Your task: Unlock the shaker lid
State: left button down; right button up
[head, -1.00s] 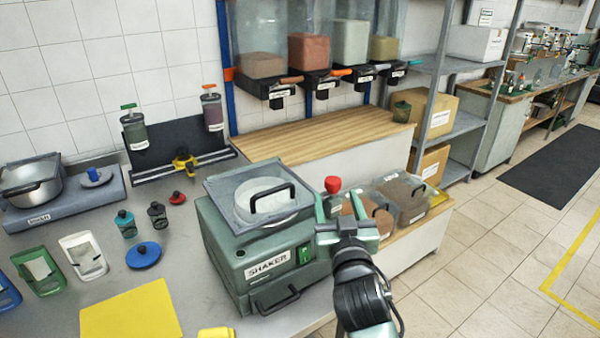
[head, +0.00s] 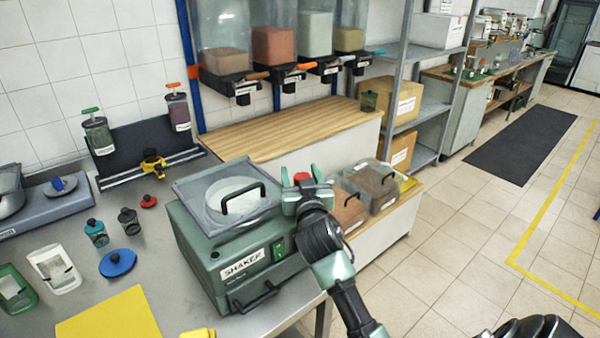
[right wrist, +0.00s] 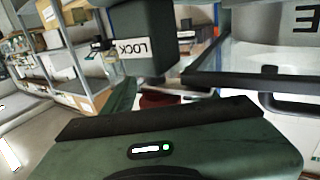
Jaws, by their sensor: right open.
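The green shaker (head: 200,255) stands on the grey bench with its clear-windowed lid (head: 195,195) lying closed on top. A red knob (head: 302,177) shows just right of the lid, partly hidden by my right gripper (head: 307,192). The gripper is open, with its fingers at the knob; I cannot tell whether they touch it. In the right wrist view a dark block with an upside-down LOCK label (right wrist: 133,48) is close. A red part, likely the knob, shows below it (right wrist: 165,99), mostly hidden. My left gripper is out of view.
Brown-filled bins (head: 372,185) stand just behind my right gripper. Small jars (head: 96,232), a blue disc lid (head: 117,263) and a yellow sheet (head: 110,318) lie left of the shaker. Open floor (head: 450,250) is at the right.

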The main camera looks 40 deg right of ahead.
grip_shut()
